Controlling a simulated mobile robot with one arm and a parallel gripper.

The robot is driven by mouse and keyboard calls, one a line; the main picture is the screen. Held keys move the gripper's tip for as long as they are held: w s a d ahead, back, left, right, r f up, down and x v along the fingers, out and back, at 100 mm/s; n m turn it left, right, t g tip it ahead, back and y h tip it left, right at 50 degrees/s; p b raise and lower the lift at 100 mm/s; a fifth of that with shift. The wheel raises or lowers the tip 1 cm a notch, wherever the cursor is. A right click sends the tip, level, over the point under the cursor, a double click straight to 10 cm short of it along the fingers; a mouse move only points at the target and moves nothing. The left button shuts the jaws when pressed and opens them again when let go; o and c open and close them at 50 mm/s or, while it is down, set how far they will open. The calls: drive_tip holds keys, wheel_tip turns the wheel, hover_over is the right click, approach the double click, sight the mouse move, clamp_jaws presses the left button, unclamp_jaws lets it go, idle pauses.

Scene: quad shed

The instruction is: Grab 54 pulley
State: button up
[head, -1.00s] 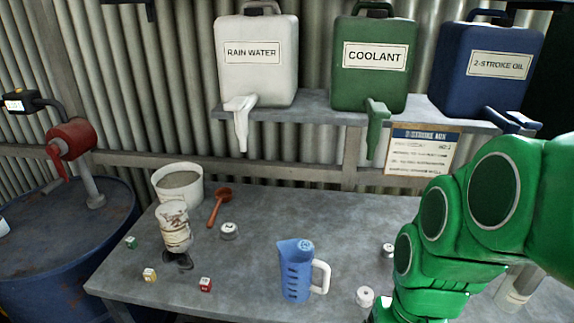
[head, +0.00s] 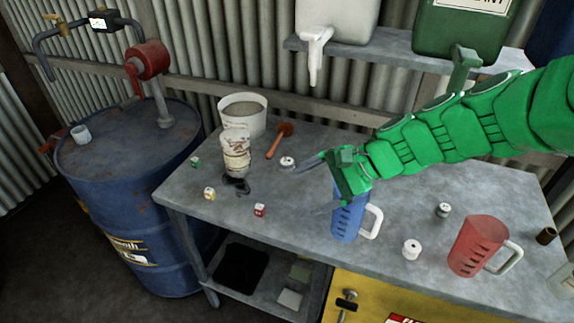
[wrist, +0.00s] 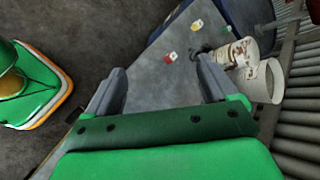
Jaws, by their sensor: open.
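Several small pale spool-shaped pulleys lie on the grey workbench (head: 330,262). One pulley (head: 287,162) is by the red scoop at the back, just left of my gripper's far finger. A second pulley (head: 443,210) and a third pulley (head: 411,250) lie right of the blue jug. Their numbers are too small to read. My gripper (head: 312,187) is open and empty above the bench, partly hiding the blue jug (head: 347,222). In the wrist view my open gripper (wrist: 160,85) has bare bench between its fingers, and I make out no pulley there.
A dirty bottle (head: 236,152), white bucket (head: 231,106) and red scoop (head: 277,143) stand or lie at back left. Small cubes, one red (head: 260,210), lie in front. A red jug (head: 470,248) is at right. A blue drum (head: 130,200) stands left; a shelf with jerrycans overhangs the back.

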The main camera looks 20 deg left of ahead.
drive_tip(key=w+a+f+m+y, duration=0.1)
drive_tip(key=w+a+m+y, duration=0.15)
drive_tip(key=w+a, duration=0.2)
drive_tip(key=m+t, duration=0.4)
drive_tip(key=m, duration=0.8)
approach(291, 163)
drive_tip(key=shift+y, duration=0.45)
drive_tip(key=a+f, duration=0.2)
drive_tip(key=a, duration=0.1)
drive_tip(key=shift+s+a+f, duration=0.25)
drive_tip(key=shift+t, duration=0.4)
drive_tip(key=shift+w+x, duration=0.2)
drive_tip(key=shift+x, duration=1.7)
drive_tip(key=shift+w+x, duration=0.2)
drive_tip(key=shift+x, duration=1.7)
drive_tip(key=shift+r, duration=0.1)
drive_tip(key=c, duration=1.2)
